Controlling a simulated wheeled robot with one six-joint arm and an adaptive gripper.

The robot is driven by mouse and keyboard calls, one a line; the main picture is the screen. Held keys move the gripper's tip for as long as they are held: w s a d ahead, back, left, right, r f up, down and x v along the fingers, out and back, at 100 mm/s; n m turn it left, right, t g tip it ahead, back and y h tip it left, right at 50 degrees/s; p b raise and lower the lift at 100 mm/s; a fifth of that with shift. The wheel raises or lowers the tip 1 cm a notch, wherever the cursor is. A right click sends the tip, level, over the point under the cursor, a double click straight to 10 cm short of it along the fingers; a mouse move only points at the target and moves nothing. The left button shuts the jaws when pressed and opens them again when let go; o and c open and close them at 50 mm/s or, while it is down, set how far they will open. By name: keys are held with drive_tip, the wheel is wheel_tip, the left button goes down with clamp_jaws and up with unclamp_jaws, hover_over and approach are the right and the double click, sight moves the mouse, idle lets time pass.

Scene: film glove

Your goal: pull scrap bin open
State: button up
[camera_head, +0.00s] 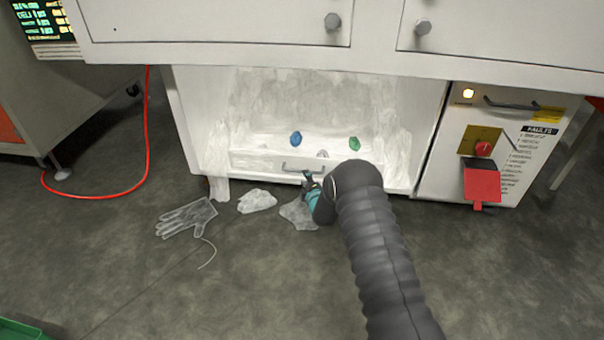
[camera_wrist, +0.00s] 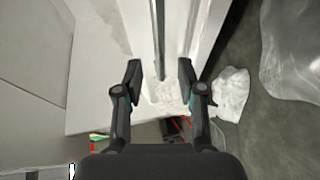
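The scrap bin (camera_head: 250,162) is a low white drawer at the foot of the open white bay, and it looks pushed in. Its grey bar handle (camera_head: 290,170) is on the front face. My gripper (camera_head: 308,180) is at the handle's right end, partly hidden by my arm. In the wrist view my gripper (camera_wrist: 160,75) is open, its two dark fingers apart. A dark bar (camera_wrist: 157,40), likely the handle, runs lengthwise ahead, in line with the gap between the fingers. I see no finger touching it.
Clear film gloves (camera_head: 188,217) and crumpled pieces (camera_head: 257,201) lie on the floor before the bay. A blue knob (camera_head: 295,138) and a green knob (camera_head: 354,143) show above the bin. A red hose (camera_head: 100,194) lies left. A control cabinet (camera_head: 450,150) stands right. The front floor is mostly clear.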

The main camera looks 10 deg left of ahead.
drive_tip(key=shift+b+x, duration=0.5)
drive_tip(key=shift+x, duration=2.75)
clamp_jaws()
